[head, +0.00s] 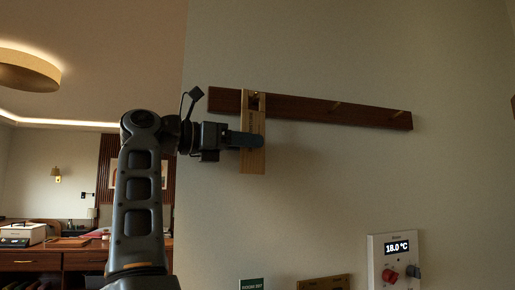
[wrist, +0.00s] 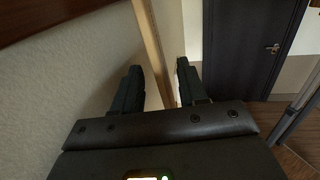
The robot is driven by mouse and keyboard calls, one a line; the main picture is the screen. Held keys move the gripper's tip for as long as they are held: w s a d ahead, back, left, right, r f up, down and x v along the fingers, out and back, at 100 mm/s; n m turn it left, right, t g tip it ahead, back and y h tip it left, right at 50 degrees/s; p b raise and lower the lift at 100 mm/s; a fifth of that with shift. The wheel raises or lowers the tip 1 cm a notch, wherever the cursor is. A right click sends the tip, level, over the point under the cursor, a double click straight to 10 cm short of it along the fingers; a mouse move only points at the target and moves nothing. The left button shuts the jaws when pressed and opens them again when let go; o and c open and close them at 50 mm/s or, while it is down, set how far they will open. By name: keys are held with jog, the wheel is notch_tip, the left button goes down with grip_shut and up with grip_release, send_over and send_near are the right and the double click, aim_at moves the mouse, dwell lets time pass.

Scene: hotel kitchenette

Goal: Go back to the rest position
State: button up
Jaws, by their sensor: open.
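My gripper (head: 256,139) is raised in front of the wall in the head view, at a light wooden board (head: 254,118). The board hangs upright on the dark peg rail (head: 335,113), near its left end. One dark finger crosses in front of the board. In the wrist view my gripper (wrist: 158,67) has its two fingers apart. The board (wrist: 151,45) shows edge-on as a thin strip between them, with a gap seen on the right. Whether the left finger touches it I cannot tell.
A dark sign (head: 251,284) and a wooden plaque (head: 325,283) are at the bottom edge. A desk (head: 75,258) stands far left. A dark door (wrist: 245,40) shows in the wrist view.

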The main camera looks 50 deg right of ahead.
jog(key=shift+b+v, duration=0.35)
jog(key=shift+v, duration=1.8)
